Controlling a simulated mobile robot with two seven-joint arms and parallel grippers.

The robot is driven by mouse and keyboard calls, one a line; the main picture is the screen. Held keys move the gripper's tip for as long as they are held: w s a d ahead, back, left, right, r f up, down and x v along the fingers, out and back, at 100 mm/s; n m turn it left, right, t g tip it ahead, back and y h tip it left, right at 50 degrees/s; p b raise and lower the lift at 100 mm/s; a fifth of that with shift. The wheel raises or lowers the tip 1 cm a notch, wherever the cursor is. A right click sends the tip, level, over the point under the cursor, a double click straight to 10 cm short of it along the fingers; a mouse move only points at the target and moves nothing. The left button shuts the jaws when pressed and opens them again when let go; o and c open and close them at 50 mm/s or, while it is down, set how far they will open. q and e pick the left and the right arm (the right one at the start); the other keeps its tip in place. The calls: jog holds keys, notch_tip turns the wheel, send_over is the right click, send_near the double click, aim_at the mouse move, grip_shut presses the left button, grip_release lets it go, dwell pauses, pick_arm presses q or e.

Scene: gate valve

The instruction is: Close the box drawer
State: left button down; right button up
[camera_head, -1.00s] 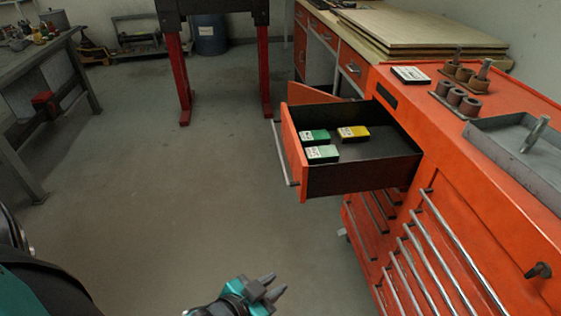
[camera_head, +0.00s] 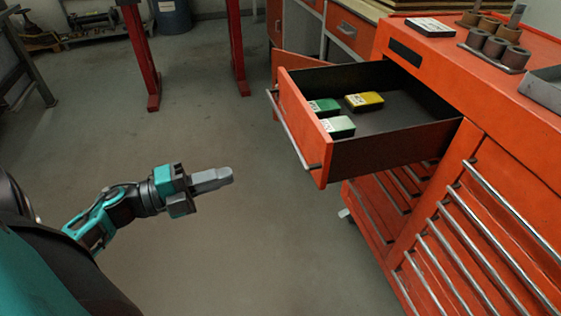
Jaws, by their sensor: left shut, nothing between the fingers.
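The box drawer (camera_head: 392,143) of the orange tool cabinet (camera_head: 505,125) is pulled well out to the left. Its front panel (camera_head: 301,128) carries a long metal bar handle (camera_head: 292,130). Inside the drawer lie two green-and-white boxes (camera_head: 338,126) and a yellow box (camera_head: 365,100). My left gripper (camera_head: 228,175) is shut and empty. It is in the air to the left of the drawer front, apart from the handle, with its fingers pointing right. My right gripper is not in view.
Closed lower drawers with bar handles (camera_head: 480,225) fill the cabinet front. A small box (camera_head: 430,27), round holders (camera_head: 492,48) and a grey tray (camera_head: 543,95) sit on the cabinet top. A red-legged stand (camera_head: 141,55) is behind. The floor left of the drawer is clear.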

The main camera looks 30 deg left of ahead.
aim_at(300, 160)
pick_arm(q)
jog(key=shift+m+g+h, duration=0.4)
jog(key=shift+m+g, duration=0.1)
jog(key=shift+m, duration=0.3)
jog(key=x, duration=1.2)
jog(key=shift+w+f+b, duration=0.1)
jog(key=shift+w+b, duration=0.25)
jog(key=shift+w, duration=0.05)
jog(key=shift+w+d, duration=0.25)
jog(key=shift+w, duration=0.05)
